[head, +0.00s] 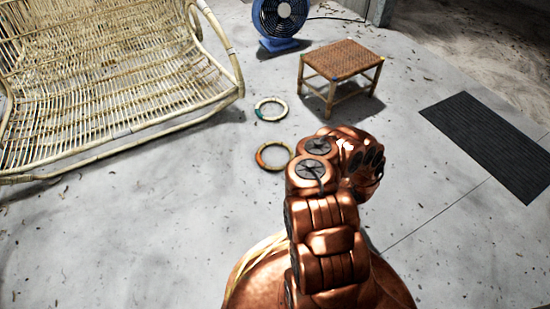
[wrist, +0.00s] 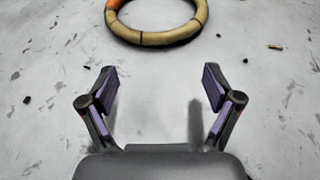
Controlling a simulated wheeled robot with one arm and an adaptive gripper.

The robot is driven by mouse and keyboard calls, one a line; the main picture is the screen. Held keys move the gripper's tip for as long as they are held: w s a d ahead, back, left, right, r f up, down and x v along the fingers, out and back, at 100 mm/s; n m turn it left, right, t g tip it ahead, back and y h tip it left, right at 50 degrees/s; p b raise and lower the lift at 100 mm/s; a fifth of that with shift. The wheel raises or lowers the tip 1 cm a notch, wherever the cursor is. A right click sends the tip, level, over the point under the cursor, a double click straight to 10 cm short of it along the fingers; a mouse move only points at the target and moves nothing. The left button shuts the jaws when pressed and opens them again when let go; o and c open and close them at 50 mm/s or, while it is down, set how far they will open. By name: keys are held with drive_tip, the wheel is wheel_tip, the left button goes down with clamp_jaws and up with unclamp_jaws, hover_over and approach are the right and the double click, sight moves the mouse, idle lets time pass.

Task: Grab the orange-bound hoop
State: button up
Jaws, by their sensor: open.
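The orange-bound hoop (head: 261,158) lies flat on the concrete floor in the head view, left of my copper arm. Its orange binding is on its left side, and the rest is pale rattan. Part of its right side is close to or behind my arm. In the wrist view the hoop (wrist: 155,40) is at the top, cut off by the frame edge, with a bit of orange at upper left. My gripper (wrist: 160,80) is open and empty, its two fingers apart below the hoop in that view, not touching it. The gripper's fingers are not clear in the head view.
A second hoop with teal binding (head: 271,109) lies just beyond. A rattan seat (head: 100,90) stands at left, a woven stool (head: 341,60) and a blue fan (head: 279,22) at the back. A dark mat (head: 490,140) lies at right. Floor around the hoops is mostly clear, with small debris.

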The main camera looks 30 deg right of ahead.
drive_tip(key=b+x, duration=0.2)
drive_tip(key=x, duration=0.1)
drive_tip(key=b+x, duration=0.1)
drive_tip(key=x, duration=0.1)
drive_tip(key=shift+a, duration=0.3)
drive_tip(key=shift+w+a+f, duration=0.1)
drive_tip(key=shift+w, duration=0.4)
drive_tip(key=c, duration=1.6)
